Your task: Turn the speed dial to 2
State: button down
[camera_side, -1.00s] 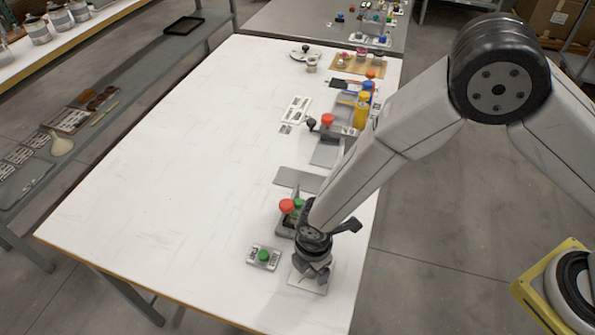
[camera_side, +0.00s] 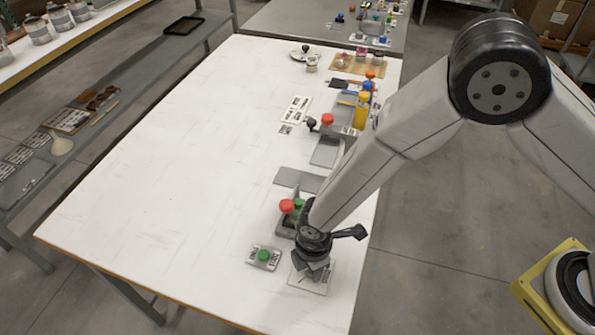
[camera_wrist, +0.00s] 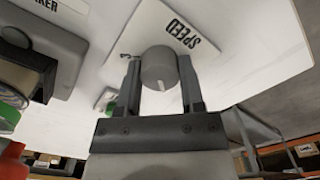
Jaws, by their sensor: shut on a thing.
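The speed dial is a grey round knob (camera_wrist: 159,68) on a white plate (camera_wrist: 205,22) printed "SPEED" in the wrist view. My gripper (camera_wrist: 160,80) has one finger on each side of the knob and is shut on it. In the side view my gripper (camera_side: 312,268) points down over the white plate (camera_side: 322,283) near the table's front right. There the knob is hidden by the gripper. The dial's number marks are hidden or too small to read.
A small box with a green button (camera_side: 263,256) sits just left of my gripper. A unit with red (camera_side: 287,206) and green caps stands close behind it. Several bottles and trays line the table's right side. The table's left and middle (camera_side: 170,170) are clear.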

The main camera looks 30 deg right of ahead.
jog(key=m, duration=0.5)
jog(key=shift+m, duration=2.3)
jog(key=shift+c, duration=1.1)
grip_release()
jog(key=shift+r, duration=0.2)
jog(key=shift+r, duration=3.75)
